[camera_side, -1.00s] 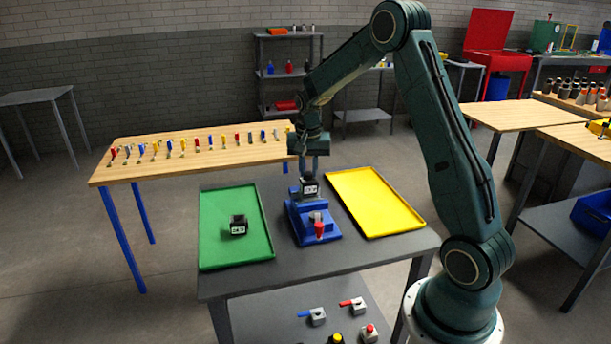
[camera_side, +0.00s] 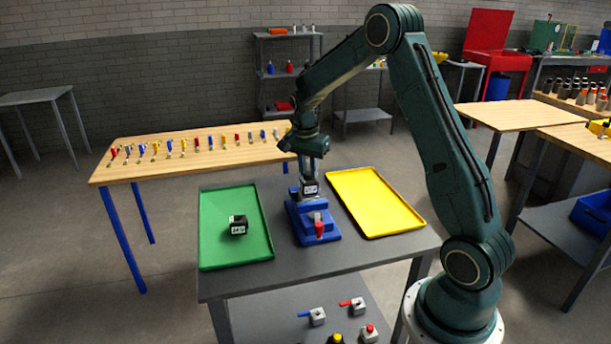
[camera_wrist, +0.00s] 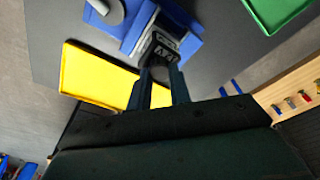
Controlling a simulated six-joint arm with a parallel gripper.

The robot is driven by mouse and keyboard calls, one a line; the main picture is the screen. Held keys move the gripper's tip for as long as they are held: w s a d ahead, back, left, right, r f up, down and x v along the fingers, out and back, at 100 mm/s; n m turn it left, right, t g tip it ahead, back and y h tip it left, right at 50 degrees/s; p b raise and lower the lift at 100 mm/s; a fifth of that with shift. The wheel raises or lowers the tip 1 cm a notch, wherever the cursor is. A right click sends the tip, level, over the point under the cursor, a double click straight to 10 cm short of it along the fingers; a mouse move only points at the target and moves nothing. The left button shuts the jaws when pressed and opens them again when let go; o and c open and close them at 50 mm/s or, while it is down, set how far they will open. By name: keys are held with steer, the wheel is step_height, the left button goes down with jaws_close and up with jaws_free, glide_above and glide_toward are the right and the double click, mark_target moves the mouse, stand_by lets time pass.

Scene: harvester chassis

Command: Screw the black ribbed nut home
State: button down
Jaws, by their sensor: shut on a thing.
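A black block with a white label (camera_side: 310,188) sits in the blue fixture (camera_side: 325,237) on the grey table. It also shows in the wrist view (camera_wrist: 167,46). My gripper (camera_side: 308,179) points down over it, with its fingers close to the block. In the wrist view my gripper (camera_wrist: 160,72) has its two fingers shut on a dark round part, which I take for the black ribbed nut (camera_wrist: 159,73), at the labelled block. The fingers hide much of it. Its ribs and how deep it sits cannot be made out.
A green tray (camera_side: 215,255) on the left holds another black labelled block (camera_side: 238,225). An empty yellow tray (camera_side: 375,202) lies on the right. A red-handled clamp (camera_side: 319,229) stands at the fixture's front. A wooden bench (camera_side: 200,160) with several small tools is behind.

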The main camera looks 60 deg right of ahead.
steer(key=c, duration=1.5)
jaws_free()
steer(key=n, duration=0.4)
steer(key=shift+t, duration=0.4)
steer(key=shift+n, duration=0.6)
steer(key=shift+n, duration=1.2)
steer(key=shift+n+t+y, duration=0.3)
steer(key=shift+n+y, duration=0.1)
steer(key=shift+n, duration=0.9)
